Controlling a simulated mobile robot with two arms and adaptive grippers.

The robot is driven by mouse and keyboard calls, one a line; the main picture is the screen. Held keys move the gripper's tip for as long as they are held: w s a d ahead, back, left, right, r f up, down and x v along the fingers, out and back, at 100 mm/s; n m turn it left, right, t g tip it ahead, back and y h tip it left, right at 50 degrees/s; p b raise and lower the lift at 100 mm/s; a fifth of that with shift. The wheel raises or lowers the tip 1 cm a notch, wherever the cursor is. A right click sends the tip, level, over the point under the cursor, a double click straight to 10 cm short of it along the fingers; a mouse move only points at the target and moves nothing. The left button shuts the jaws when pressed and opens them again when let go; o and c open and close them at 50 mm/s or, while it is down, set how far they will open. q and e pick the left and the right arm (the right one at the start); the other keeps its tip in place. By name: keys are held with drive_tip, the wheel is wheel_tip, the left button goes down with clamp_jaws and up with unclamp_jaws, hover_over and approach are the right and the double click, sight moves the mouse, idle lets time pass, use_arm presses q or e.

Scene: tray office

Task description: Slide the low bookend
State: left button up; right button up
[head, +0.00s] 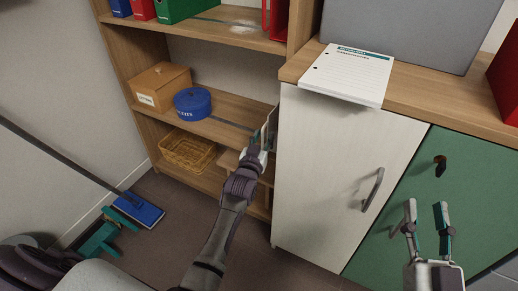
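My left gripper (265,137) reaches to the right end of the middle shelf (232,112), beside the white cabinet's side. A thin pale upright plate (271,122), perhaps the low bookend, shows at its fingertips. I cannot clearly separate plate and fingers, or tell whether the gripper is shut on it. A dark strip runs along the shelf to the left of it. My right gripper (427,213) is open and empty in front of the green cabinet door (450,185).
A blue round tin (193,103) and a wooden box (161,86) stand left on the middle shelf. A wicker basket (188,151) is below. Binders (180,9) stand above. A notepad (348,74) lies on the white cabinet (335,165).

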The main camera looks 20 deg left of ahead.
use_arm(q)
drive_tip(key=s+d, duration=0.1)
drive_tip(key=s, duration=1)
drive_tip(key=shift+d, duration=0.25)
